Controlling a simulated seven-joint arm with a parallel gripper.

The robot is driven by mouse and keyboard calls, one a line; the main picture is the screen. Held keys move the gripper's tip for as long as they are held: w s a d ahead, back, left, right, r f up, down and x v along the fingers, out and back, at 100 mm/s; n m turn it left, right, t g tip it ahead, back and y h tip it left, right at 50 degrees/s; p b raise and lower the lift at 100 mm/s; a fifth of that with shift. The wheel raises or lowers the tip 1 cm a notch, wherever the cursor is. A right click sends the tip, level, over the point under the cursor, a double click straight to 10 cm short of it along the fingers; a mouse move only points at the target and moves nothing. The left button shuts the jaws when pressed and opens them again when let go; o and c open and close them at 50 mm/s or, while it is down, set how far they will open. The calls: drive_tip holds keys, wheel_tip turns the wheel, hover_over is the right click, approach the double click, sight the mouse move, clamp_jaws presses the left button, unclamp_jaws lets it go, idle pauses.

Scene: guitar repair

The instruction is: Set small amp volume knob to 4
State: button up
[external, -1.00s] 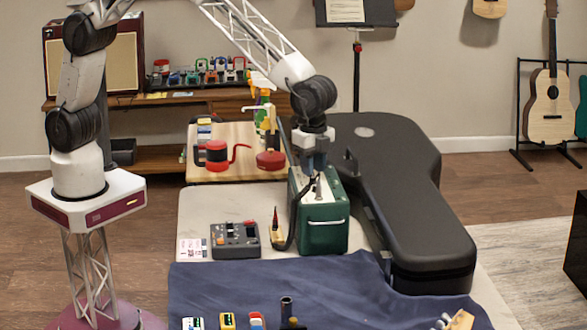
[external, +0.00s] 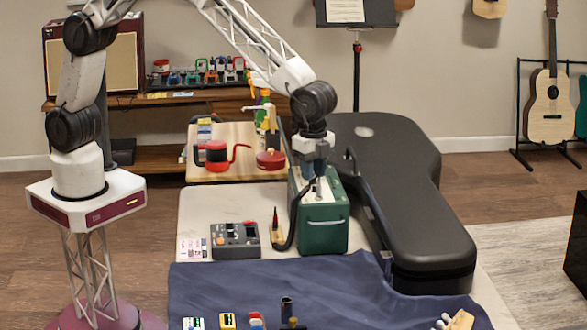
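The small green amp (external: 322,229) stands upright on the light table, left of the black guitar case. Its top carries a pale strip, but the volume knob and its setting are too small to make out. My gripper (external: 318,190) points down at the top of the amp, with its fingertips at or just above the pale strip. I cannot tell whether the fingers touch a knob or how far apart they are.
The black guitar case (external: 400,190) lies close on the right. A black cable and a soldering iron stand (external: 277,232) are left of the amp, beside a dark control box (external: 235,240). A blue cloth (external: 220,283) covers the front. A red kettle-like pot (external: 216,154) stands behind.

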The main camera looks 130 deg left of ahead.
drive_tip(key=shift+f, duration=0.7)
idle(0.3)
drive_tip(key=shift+r, duration=0.15)
idle(0.6)
drive_tip(key=c, duration=0.4)
